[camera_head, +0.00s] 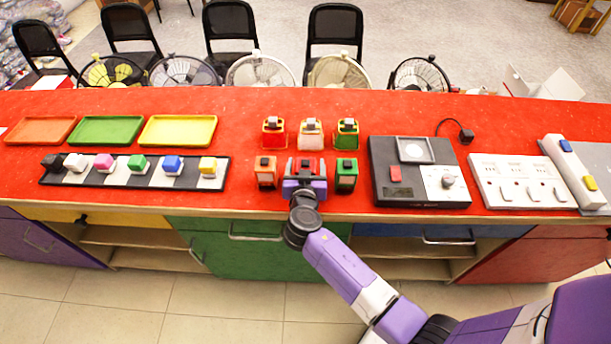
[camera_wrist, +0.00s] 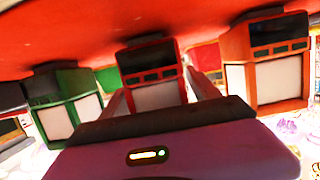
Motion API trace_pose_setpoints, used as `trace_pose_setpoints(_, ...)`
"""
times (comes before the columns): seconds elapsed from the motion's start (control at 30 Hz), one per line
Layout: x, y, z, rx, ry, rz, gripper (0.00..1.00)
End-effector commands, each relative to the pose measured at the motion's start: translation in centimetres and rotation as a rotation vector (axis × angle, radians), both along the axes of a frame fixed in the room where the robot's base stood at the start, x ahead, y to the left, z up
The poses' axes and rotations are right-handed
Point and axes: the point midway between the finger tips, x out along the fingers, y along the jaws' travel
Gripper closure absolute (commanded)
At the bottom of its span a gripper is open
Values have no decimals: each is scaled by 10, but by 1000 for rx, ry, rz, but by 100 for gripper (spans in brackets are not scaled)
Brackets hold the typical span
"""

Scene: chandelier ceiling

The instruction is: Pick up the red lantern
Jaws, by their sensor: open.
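A red lantern (camera_wrist: 152,60) with a dark top and pale panel stands in the middle of the wrist view. In the head view its red top (camera_head: 308,162) shows in the middle of the front row, partly hidden by my gripper (camera_head: 305,170). My gripper (camera_wrist: 158,98) is open, with one finger on each side of the red lantern's lower part in the wrist view. I cannot tell whether the fingers touch it. Another red lantern (camera_head: 273,133) stands at the left of the back row.
An orange lantern (camera_head: 265,172) and a green lantern (camera_head: 346,175) stand close on either side. A pale lantern (camera_head: 311,134) and another green lantern (camera_head: 346,134) stand behind. A black device (camera_head: 385,190) is at right, a block strip (camera_head: 220,183) at left.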

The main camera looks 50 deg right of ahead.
Motion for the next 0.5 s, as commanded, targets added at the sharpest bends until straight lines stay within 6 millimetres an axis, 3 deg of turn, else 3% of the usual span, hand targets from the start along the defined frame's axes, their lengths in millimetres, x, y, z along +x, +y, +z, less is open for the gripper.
trace_pose_setpoints(0.1,0,0,0,0,0,0,33)
trace_pose_setpoints(0.43,0,1,0,-1,1,0,98)
trace_pose_setpoints(0.5,0,1,0,-1,1,0,100)
